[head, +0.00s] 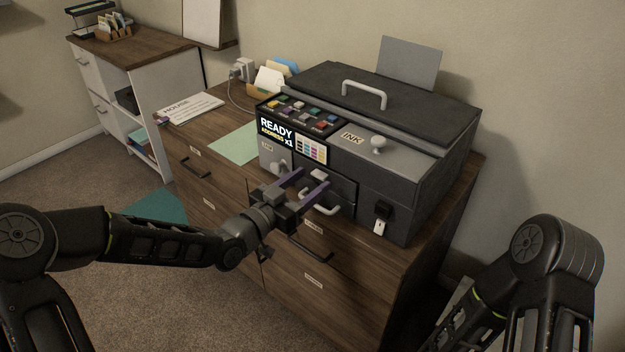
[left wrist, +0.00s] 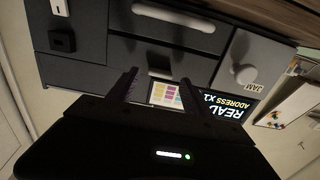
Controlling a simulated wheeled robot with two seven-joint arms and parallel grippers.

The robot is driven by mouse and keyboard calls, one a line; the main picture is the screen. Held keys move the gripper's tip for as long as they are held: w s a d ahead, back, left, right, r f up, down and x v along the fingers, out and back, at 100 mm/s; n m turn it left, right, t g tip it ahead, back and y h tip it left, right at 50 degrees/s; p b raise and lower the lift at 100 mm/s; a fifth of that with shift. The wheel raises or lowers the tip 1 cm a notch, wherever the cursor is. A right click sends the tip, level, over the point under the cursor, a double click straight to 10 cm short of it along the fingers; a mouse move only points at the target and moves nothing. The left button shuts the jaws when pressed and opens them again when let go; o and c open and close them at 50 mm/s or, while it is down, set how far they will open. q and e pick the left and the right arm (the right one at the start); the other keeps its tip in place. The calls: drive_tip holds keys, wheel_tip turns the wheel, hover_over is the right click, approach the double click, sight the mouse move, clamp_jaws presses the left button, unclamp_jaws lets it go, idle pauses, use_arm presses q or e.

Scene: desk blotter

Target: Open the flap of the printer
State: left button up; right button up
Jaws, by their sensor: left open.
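The dark grey printer (head: 400,190) stands on a wooden cabinet, its lid shut with a pale handle (head: 364,92) on top. Its front has a dark panel with a white bar handle (head: 321,206), also in the left wrist view (left wrist: 180,16). A small pale block (head: 319,174) sits above that handle; it shows between my fingers in the left wrist view (left wrist: 159,71). A part marked JAM (head: 273,160) is at the panel's left. My left gripper (head: 313,179) is open and empty in front of the panel; contact cannot be told. My right gripper is out of view.
An INK label and round knob (head: 378,145) are on the printer's upper front. A lit screen (head: 275,129) is at its left. Papers (head: 190,108) and a green sheet (head: 235,145) lie on the cabinet top (head: 222,123). A wall is close behind.

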use_arm(q)
drive_tip(key=shift+x, duration=0.85)
drive_tip(key=shift+c, duration=0.6)
clamp_jaws()
